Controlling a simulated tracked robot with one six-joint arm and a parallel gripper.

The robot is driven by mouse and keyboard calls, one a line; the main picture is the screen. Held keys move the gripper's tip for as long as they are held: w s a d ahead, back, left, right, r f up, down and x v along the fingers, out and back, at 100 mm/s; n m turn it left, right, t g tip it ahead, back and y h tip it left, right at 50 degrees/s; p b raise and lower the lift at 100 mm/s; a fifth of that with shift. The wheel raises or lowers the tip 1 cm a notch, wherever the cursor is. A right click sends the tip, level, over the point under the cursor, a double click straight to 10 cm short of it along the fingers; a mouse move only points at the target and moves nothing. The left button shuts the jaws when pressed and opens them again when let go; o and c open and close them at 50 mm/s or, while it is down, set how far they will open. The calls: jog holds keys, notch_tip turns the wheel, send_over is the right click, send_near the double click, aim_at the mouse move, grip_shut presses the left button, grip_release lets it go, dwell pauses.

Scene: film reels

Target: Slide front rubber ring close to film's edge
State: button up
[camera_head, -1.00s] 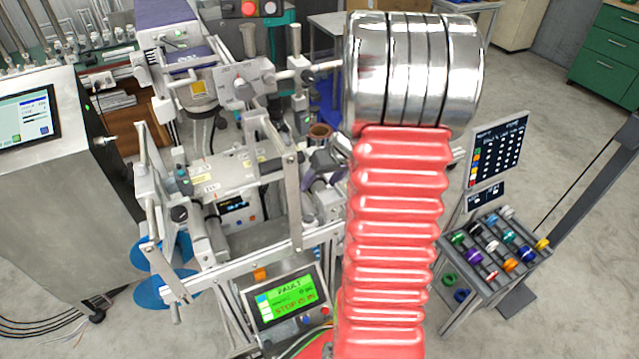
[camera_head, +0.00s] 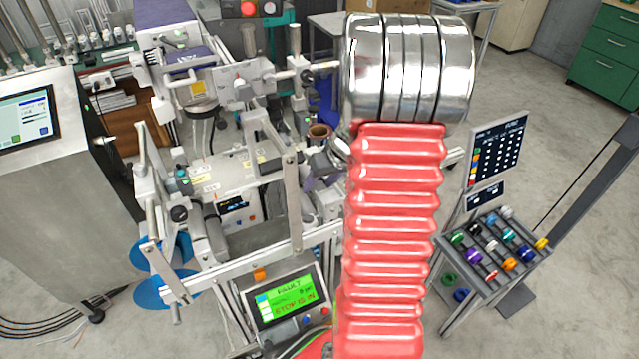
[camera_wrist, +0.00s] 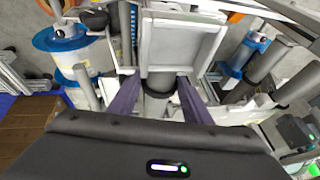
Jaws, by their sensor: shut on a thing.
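My gripper (camera_wrist: 157,90) has its two purple fingers on either side of a grey roller in the wrist view. A dark rubber ring (camera_wrist: 157,94) goes around this roller between the fingers, and the fingers are shut on it. A pale metal plate (camera_wrist: 180,45) lies just beyond the fingertips. In the head view my gripper (camera_head: 318,172) is partly hidden by my red-sleeved arm, and the ring cannot be made out there. I cannot tell where the film's edge is.
Blue-flanged reels (camera_wrist: 60,50) stand left of the fingers, and another blue-flanged roller (camera_wrist: 247,52) stands to the right. The machine's frame bars and a fault-screen panel (camera_head: 284,305) are near my arm. A rack of coloured spools (camera_head: 500,248) stands to the right.

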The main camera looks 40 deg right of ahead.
jog(key=c, duration=0.6)
jog(key=shift+o, duration=0.2)
jog(key=shift+w+d, duration=0.25)
jog(key=shift+w, duration=0.65)
jog(key=shift+w+d, duration=0.25)
jog(key=shift+w, duration=0.6)
jog(key=o, duration=1.5)
jog(key=shift+s+r, duration=0.1)
jog(key=v, duration=1.3)
jog(key=shift+r, duration=0.2)
